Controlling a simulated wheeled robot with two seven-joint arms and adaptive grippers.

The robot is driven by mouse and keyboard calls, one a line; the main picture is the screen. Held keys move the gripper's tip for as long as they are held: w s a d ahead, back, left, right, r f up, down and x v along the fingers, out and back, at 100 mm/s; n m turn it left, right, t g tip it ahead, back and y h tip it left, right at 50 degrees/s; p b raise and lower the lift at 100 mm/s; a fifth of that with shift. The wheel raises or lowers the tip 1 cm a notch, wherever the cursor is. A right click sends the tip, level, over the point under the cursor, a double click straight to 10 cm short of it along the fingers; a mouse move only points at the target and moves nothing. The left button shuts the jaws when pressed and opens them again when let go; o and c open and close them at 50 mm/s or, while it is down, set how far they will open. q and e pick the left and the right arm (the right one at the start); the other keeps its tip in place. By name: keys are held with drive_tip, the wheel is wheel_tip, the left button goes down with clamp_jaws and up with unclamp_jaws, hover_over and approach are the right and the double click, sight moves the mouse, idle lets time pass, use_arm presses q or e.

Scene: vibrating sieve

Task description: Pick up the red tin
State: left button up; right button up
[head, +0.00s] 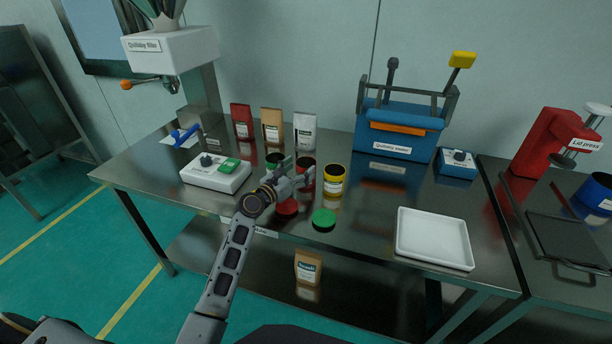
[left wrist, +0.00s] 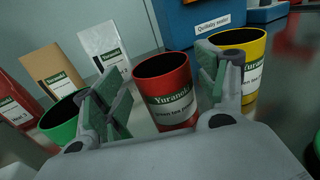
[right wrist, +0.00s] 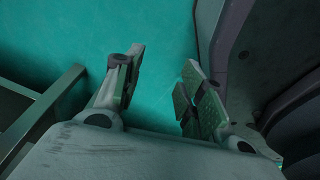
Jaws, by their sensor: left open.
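The red tin (head: 306,163) stands upright and open-topped on the steel table, partly hidden by my left gripper in the head view. My left gripper (head: 298,174) is open and reaches low over the table at the tin. In the left wrist view the red tin (left wrist: 165,85) shows between the two spread fingers, its white and green label facing me. The right finger overlaps the view of the yellow tin; I cannot tell whether either finger touches the red tin. My right gripper (right wrist: 166,88) is open and empty above the green floor, away from the table.
A yellow tin (head: 334,182) stands close right of the red tin, a green tin (head: 274,158) close left. A red lid (head: 287,208) and green lid (head: 324,218) lie in front. Pouches (head: 272,124) stand behind. A white tray (head: 434,262) is at right.

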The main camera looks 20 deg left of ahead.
sight(306, 163)
use_arm(q)
drive_tip(key=shift+w+d+r, duration=0.2)
drive_tip(key=shift+w+d, duration=0.05)
drive_tip(key=shift+w, duration=0.5)
drive_tip(key=shift+w+d, duration=0.25)
drive_tip(key=shift+w, duration=0.35)
drive_tip(key=shift+w+d, duration=0.15)
drive_tip(key=shift+w, duration=0.25)
use_arm(e)
drive_tip(key=shift+w+a+r, duration=0.25)
drive_tip(key=shift+w+a, duration=0.1)
drive_tip(key=shift+w, duration=0.35)
drive_tip(key=shift+s+f, duration=0.1)
drive_tip(key=shift+s, duration=0.15)
use_arm(q)
drive_tip(key=shift+c, duration=1)
drive_tip(key=c, duration=0.8)
drive_tip(key=shift+c, duration=0.2)
